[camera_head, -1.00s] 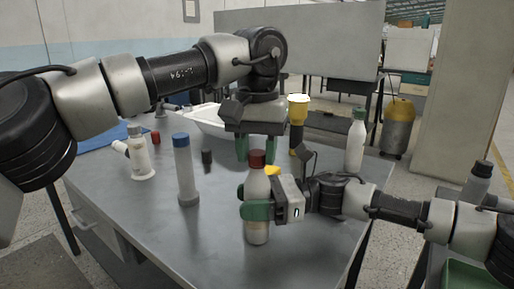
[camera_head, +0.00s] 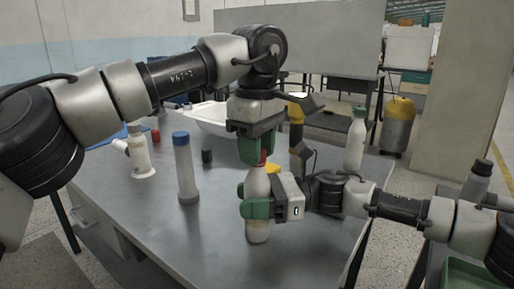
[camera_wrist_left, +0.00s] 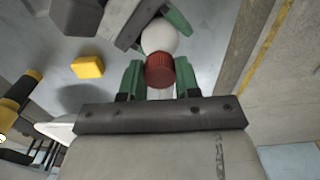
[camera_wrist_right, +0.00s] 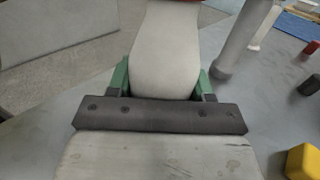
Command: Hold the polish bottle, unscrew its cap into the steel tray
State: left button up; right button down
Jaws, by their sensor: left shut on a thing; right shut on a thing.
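The polish bottle (camera_head: 257,231) is pale, with a red cap. It stands upright over the grey table at its front middle. My right gripper (camera_head: 257,204) is shut around the bottle's body from the right; the right wrist view also shows the pale bottle (camera_wrist_right: 165,50) between its fingers. My left gripper (camera_head: 256,150) points down from above and is shut on the red cap (camera_head: 264,157). In the left wrist view, the cap (camera_wrist_left: 160,70) sits between the green fingers. The cap appears still on the bottle's neck. I cannot clearly pick out a steel tray.
A blue-capped grey bottle (camera_head: 185,170) and a white pump bottle (camera_head: 141,155) stand to the left. A white basin (camera_head: 207,117) lies behind. A green-capped white bottle (camera_head: 355,145) stands back right. A yellow block (camera_wrist_left: 88,67) lies near the bottle. The front left of the table is clear.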

pick_arm(q)
jog(key=n, duration=2.6)
jog(key=shift+r, duration=0.1)
jog(key=n, duration=0.4)
jog(key=shift+n, duration=0.3)
jog(key=n, duration=0.9)
jog(key=shift+n, duration=0.4)
